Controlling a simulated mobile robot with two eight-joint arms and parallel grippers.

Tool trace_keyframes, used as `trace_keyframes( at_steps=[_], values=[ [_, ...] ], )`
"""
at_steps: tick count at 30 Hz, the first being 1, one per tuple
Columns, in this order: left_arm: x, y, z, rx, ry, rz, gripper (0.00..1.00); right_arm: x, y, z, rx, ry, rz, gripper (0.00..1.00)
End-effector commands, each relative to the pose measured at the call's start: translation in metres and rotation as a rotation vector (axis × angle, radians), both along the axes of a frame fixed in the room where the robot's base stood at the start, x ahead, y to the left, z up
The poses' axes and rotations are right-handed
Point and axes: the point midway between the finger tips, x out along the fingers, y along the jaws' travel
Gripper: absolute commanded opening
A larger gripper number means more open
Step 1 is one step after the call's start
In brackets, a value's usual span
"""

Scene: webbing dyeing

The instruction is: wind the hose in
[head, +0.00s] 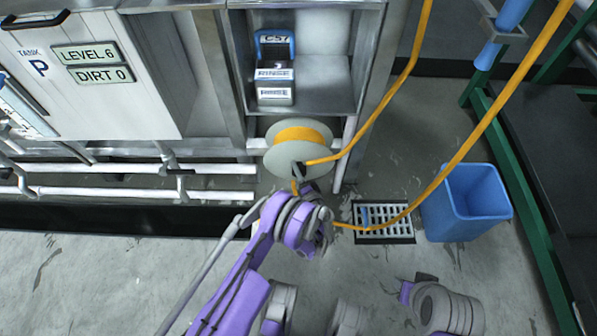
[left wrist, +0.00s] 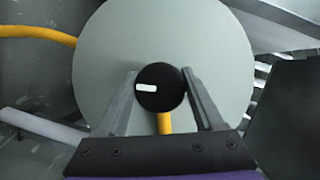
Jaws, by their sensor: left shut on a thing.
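The hose reel is a pale grey-green disc (head: 318,155) with orange hose (head: 300,135) wound around its core. It hangs under a metal cabinet and fills the left wrist view (left wrist: 215,50). A black crank knob (left wrist: 160,80) sits on its face. My left gripper (head: 299,172) is shut on this knob, with one finger on each side in the left wrist view (left wrist: 160,100). One hose stretch (head: 380,105) rises from the reel to the upper right. Another (head: 487,120) comes down from the top right, over the floor drain, and passes behind my left wrist.
A blue bin (head: 465,203) stands right of the floor drain (head: 385,235), close to the hose. A green frame (head: 520,190) bounds the right side. White pipes (head: 110,192) and a tank panel (head: 85,75) are at left. A rinse unit (head: 274,75) sits above the reel.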

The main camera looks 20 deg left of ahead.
Motion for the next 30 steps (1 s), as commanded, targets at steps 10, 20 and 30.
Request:
trace_keyframes(
  at_steps=[10,20,30],
  values=[
    [0.0008,0.0001,0.0006,0.313,0.089,-0.002,0.14,0.0000,0.0000,0.0000,0.000,0.000,0.000,0.40],
    [0.0006,0.0003,0.0013,0.547,0.157,-0.001,0.14,0.0000,0.0000,0.0000,0.000,0.000,0.000,0.40],
    [0.0008,0.0002,0.0024,0.664,0.191,-0.001,0.14,0.0000,0.0000,0.0000,0.000,0.000,0.000,0.40]
  ],
)
